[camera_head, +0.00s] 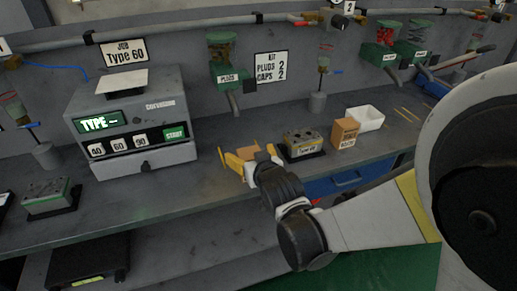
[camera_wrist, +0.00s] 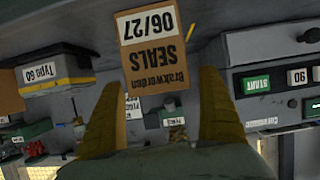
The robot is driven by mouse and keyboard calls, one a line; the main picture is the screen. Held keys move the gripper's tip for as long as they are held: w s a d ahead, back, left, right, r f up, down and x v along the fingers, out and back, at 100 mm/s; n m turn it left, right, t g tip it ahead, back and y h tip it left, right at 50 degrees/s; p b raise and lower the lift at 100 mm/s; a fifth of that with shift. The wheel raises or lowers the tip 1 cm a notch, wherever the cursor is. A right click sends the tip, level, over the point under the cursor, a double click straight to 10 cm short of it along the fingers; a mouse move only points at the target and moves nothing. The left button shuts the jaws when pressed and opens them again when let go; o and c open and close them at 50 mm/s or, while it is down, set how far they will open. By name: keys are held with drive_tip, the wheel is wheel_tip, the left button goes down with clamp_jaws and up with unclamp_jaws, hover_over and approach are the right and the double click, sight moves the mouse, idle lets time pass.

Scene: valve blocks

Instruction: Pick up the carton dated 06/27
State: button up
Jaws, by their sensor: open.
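In the wrist view my gripper's fingers (camera_wrist: 163,82) lie either side of the carton, with a visible gap on the right. Whether the left finger touches it I cannot tell.
A valve block (camera_head: 303,143) on a dark plate stands just right of my gripper. Beyond it are another brown carton (camera_head: 344,133), its label unreadable, and a white bin (camera_head: 366,118). The grey test machine (camera_head: 130,125) stands left. The bench's front edge is close.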

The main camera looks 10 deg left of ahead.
drive_tip(key=c, duration=1.5)
drive_tip(key=shift+r, duration=0.1)
